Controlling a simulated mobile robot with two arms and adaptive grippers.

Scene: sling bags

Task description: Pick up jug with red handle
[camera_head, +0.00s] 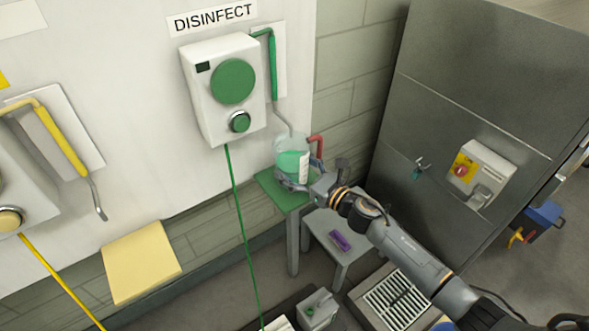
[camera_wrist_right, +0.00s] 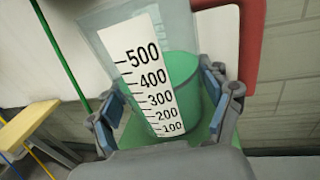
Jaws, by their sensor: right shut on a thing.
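The jug (camera_head: 291,158) is clear, with green liquid inside, a white scale and a red handle (camera_head: 317,145). It stands upright at the green platform (camera_head: 282,190), under the disinfectant spout; whether it touches the platform is unclear. My right gripper (camera_head: 297,183) is shut around the lower part of the jug. In the right wrist view the jug (camera_wrist_right: 178,70) fills the middle, its scale marked 100 to 500, with a finger on each side. The red handle (camera_wrist_right: 252,40) is at the right there. My left gripper is not in view.
The white DISINFECT dispenser (camera_head: 222,88) hangs on the wall above left. A small grey table (camera_head: 348,255) with a purple object (camera_head: 340,240) stands close below my right arm. A steel cabinet (camera_head: 440,110) is at the right. A yellow platform (camera_head: 140,262) is at the left.

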